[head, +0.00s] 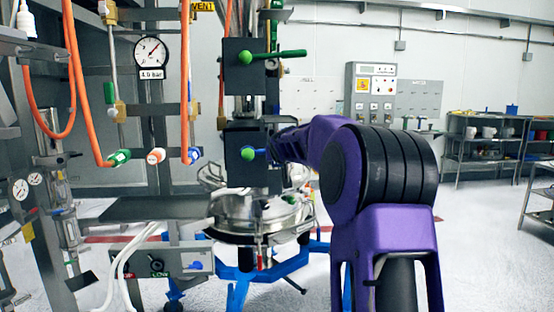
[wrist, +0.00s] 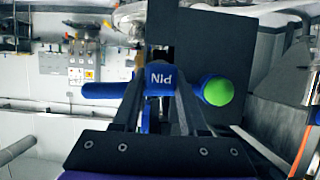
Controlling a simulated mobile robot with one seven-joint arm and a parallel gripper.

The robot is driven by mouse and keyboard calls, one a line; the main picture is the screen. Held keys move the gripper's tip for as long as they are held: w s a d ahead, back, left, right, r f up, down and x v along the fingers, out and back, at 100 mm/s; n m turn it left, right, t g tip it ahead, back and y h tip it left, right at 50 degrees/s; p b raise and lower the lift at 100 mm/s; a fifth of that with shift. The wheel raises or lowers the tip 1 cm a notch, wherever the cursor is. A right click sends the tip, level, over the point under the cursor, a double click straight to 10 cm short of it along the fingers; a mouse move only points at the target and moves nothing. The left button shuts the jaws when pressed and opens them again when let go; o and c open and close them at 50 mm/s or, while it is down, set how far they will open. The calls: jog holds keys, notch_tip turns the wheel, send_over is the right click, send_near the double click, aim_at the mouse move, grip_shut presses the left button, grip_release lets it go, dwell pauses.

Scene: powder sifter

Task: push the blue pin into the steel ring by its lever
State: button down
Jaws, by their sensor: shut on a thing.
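The blue lever (wrist: 100,90) crosses the wrist view, with a blue hub marked "Pin", upside down in the picture, and a green ball (wrist: 218,91) at its right. My gripper (wrist: 160,84) is shut on the blue lever, one dark finger on each side of the hub. In the head view the green ball (head: 247,153) shows against the lower dark block (head: 240,172); my purple arm and wrist hide most of the lever and the fingers. The pin's tip is hidden. I cannot clearly tell which part is the steel ring.
An upper dark block with a green lever (head: 285,54) sits above. A round steel vessel (head: 240,212) on blue legs stands below. Orange hoses and a gauge (head: 150,52) are on the left frame. Open floor (head: 490,240) lies to the right, before shelves (head: 490,152).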

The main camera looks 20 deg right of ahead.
jog(key=shift+w+d+p, duration=0.2)
jog(key=shift+w+p, duration=0.15)
jog(key=shift+w, duration=0.4)
jog(key=shift+c, duration=1.8)
grip_release()
jog(key=shift+s, duration=0.15)
jog(key=v, duration=1.7)
jog(key=shift+r, duration=0.15)
